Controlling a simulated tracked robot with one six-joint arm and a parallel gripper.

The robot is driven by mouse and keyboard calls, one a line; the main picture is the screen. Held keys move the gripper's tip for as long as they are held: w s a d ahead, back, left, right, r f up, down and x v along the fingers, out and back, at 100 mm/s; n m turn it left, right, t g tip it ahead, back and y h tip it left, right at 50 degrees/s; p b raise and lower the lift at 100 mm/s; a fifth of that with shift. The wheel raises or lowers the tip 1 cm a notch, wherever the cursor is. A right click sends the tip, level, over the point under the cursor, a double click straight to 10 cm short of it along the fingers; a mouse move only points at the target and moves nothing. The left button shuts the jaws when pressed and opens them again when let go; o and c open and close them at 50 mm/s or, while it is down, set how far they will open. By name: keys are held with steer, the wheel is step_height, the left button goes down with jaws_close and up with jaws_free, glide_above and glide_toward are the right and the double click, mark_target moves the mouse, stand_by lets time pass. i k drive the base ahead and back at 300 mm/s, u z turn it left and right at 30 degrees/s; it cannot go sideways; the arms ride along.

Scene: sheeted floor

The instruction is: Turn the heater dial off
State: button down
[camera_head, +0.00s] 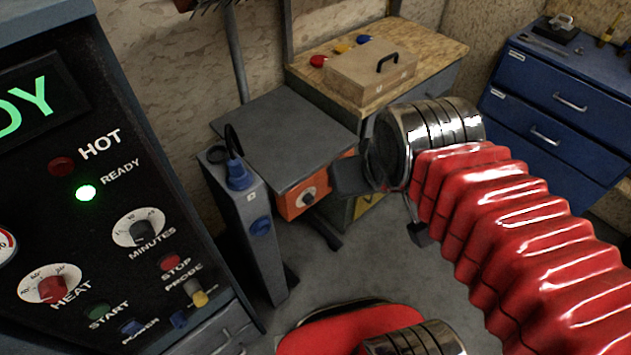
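A second dial, red and marked HEAT (52,288), is on the black control panel at the left. My gripper (386,205) is at the end of the red sleeved arm, right of the orange front. Its two dark fingers are spread apart with nothing seen between them. One finger appears close to the orange front's right end in the picture; contact cannot be told.
The black panel (110,130) also has a MINUTES dial, buttons and a lit green READY lamp. A grey post (245,230) with blue fittings stands left of the orange front. A wooden-topped bench (440,50) holds a wooden box. Blue drawers (560,100) stand behind right.

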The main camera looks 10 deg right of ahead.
mark_target(308, 199)
steer(key=u, duration=0.2)
steer(key=k, duration=1.05)
steer(key=u, duration=0.65)
steer(key=i, duration=1)
steer(key=u, duration=0.05)
